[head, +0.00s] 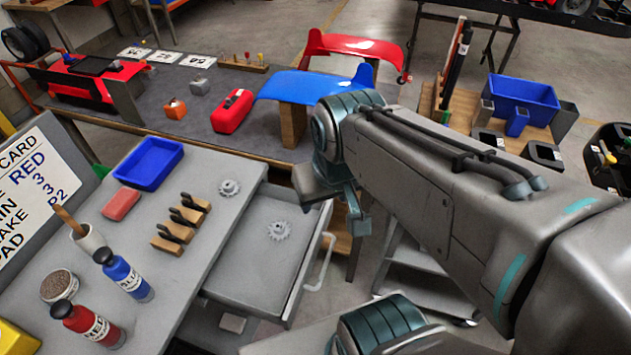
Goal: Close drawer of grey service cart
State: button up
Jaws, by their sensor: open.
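The grey service cart (190,262) stands at the lower left. Its drawer (258,255) is pulled out to the right, with a grey gear (278,231) lying inside. The drawer's pale bar handle (321,263) is on its right front face. My gripper (334,198) is open and points down near the drawer's far right corner, above and beyond the handle in the picture. No object shows between its fingers. Part of it is hidden by my wrist, and I cannot tell whether it touches the drawer.
A dark workbench (190,125) with a blue panel (315,87) stands behind. Another grey cart (415,258) is at right, partly behind my arm.

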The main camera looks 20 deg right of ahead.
aim_at(254, 273)
jog(key=u, duration=0.75)
jog(key=k, duration=0.6)
jog(key=z, duration=0.5)
jog(key=i, duration=0.45)
jog(key=z, duration=1.15)
jog(key=k, duration=0.35)
jog(key=u, duration=0.85)
